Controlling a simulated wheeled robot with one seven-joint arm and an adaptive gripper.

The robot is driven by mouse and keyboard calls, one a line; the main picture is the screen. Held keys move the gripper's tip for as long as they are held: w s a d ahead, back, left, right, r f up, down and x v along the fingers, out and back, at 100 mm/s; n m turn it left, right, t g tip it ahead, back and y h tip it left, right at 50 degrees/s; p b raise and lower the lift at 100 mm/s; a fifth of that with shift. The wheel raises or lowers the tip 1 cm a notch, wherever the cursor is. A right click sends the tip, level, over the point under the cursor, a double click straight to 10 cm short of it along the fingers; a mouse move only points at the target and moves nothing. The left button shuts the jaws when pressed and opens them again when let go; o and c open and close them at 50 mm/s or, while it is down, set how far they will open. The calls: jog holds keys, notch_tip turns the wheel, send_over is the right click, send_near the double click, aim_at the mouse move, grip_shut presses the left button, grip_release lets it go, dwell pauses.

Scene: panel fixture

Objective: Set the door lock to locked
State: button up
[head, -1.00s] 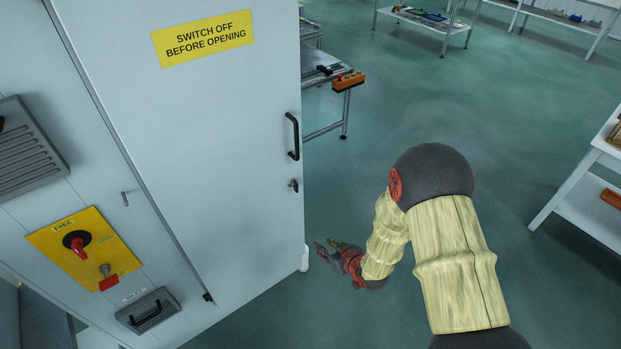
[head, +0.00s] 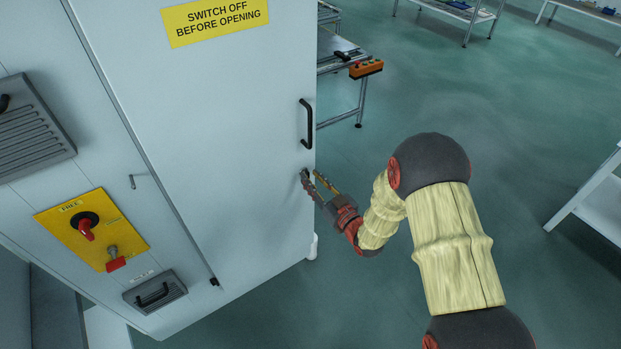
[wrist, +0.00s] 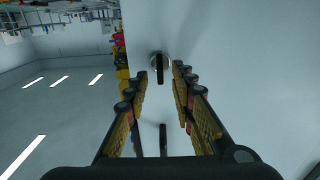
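The door lock (wrist: 159,60) is a round metal piece with a dark turn-piece, which stands upright in the wrist view. It sits on the pale cabinet door (head: 235,130) near its free edge, below the handle; in the head view my fingers largely hide it. My gripper (head: 312,173) is at the lock, also seen in the wrist view (wrist: 158,75). Its two fingers are apart, one to either side of the lock in the wrist view, with nothing held. I cannot tell whether they touch the turn-piece.
A black door handle (head: 306,124) is just above the lock. A yellow panel (head: 92,230) with a red rotary switch (head: 86,228) is on the cabinet's left face. A bench with an orange button box (head: 366,69) stands beyond.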

jog(key=shift+w+a, duration=0.45)
jog(key=shift+w, duration=0.15)
jog(key=c, duration=0.3)
grip_shut()
